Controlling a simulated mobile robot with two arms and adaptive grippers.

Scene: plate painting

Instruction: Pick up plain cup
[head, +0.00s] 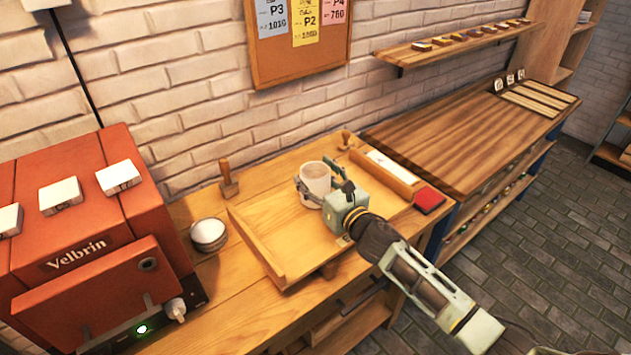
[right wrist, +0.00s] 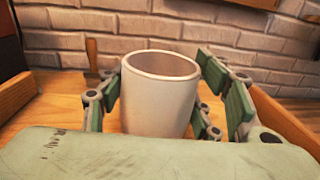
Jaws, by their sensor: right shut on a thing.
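The plain cup (head: 316,180) is off-white and upright, over the wooden tray (head: 258,246) on the workbench. My right gripper (head: 320,188) reaches in from the lower right and is shut on the cup. In the right wrist view the cup (right wrist: 160,95) stands between the green-padded fingers (right wrist: 165,105), with its open rim up. I cannot tell whether its base touches the tray. My left gripper is not in view.
A red kiln marked Velbrin (head: 75,255) stands at the left. A round white-topped tin (head: 208,233) and a wooden stamp (head: 228,180) sit left of the tray. A red pad (head: 429,199) lies to its right. The striped wooden counter (head: 450,130) is mostly clear.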

